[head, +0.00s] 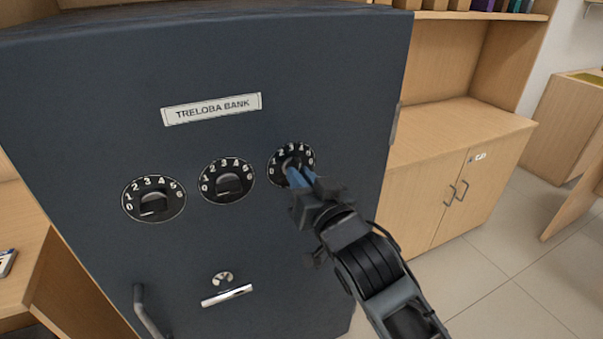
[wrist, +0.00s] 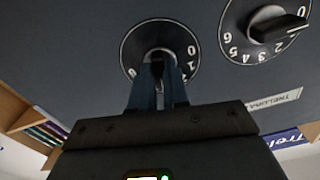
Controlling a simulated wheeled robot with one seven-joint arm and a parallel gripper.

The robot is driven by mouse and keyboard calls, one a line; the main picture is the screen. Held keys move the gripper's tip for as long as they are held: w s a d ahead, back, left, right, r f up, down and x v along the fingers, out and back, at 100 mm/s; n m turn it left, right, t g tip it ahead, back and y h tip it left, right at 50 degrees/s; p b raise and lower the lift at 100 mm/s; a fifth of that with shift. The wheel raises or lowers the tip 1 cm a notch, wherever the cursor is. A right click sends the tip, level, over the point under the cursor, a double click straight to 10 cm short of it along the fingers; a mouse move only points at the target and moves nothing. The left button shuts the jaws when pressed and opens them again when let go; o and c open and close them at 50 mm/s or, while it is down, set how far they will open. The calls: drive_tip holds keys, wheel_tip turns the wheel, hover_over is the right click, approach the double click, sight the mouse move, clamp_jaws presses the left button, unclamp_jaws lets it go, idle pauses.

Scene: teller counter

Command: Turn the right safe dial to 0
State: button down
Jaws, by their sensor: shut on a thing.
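The dark safe (head: 200,80) has three round black dials in a row. The right dial (head: 276,160) shows white numbers, with 0 at its left; its lower part is hidden by my gripper. My gripper (head: 292,175) has its blue fingers shut on the right dial's knob. In the wrist view, the right dial (wrist: 182,43) is upside down, with my gripper (wrist: 157,75) closed around the knob. The knob's pointer is hidden between the fingers, so I cannot tell which number it points to. The middle dial (head: 228,170) and left dial (head: 140,187) are free.
A "TRELOBA BANK" plate (head: 212,108) is above the dials. A wooden cabinet (head: 440,190) stands right of the safe, with open floor in front.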

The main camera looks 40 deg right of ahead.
drive_tip(key=n+p, duration=0.9)
drive_tip(key=n, duration=1.1)
drive_tip(key=shift+n, duration=0.3)
idle(0.4)
drive_tip(key=c, duration=1.1)
unclamp_jaws()
drive_tip(key=shift+b+v, duration=1.35)
drive_tip(key=shift+v, duration=2.55)
